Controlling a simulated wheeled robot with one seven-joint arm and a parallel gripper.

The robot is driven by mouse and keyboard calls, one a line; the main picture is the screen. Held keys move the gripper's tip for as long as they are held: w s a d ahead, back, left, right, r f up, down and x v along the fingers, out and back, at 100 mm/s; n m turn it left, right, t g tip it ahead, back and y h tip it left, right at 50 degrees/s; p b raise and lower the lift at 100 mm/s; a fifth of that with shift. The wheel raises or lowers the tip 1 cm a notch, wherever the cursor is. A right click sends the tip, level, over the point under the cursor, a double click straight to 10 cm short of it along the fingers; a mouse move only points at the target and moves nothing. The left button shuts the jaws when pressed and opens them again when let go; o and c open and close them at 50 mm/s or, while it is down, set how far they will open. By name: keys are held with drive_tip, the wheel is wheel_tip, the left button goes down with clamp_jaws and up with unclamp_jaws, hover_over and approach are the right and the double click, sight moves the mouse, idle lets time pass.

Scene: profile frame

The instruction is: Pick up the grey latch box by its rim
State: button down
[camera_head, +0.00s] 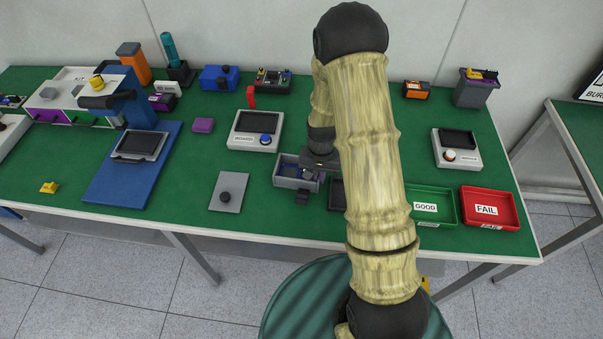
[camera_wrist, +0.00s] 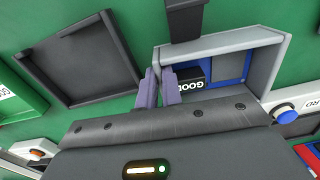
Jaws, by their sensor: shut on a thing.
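The grey latch box (camera_head: 290,183) sits on the green table mat, left of my arm in the head view, with a dark latch (camera_head: 302,197) at its front. In the wrist view the open-topped grey latch box (camera_wrist: 225,42) has a blue inside and a dark piece (camera_wrist: 193,90) lettered "GOOD" within. My gripper (camera_wrist: 164,84) has one purple finger on each side of the box's side wall and is shut on its rim. The gripper body hides part of the box. In the head view my gripper (camera_head: 318,166) is at the box's right side.
A dark tray (camera_wrist: 80,62) lies close beside the box. A green GOOD tray (camera_head: 432,205) and a red FAIL tray (camera_head: 489,208) stand right of my arm. A grey plate with a black knob (camera_head: 226,196) lies to the left. A device with a blue button (camera_head: 255,130) stands behind.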

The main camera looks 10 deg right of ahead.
drive_tip(key=shift+r, duration=0.1)
wheel_tip(320, 180, up, 10)
drive_tip(key=b, duration=0.1)
idle(0.5)
idle(0.6)
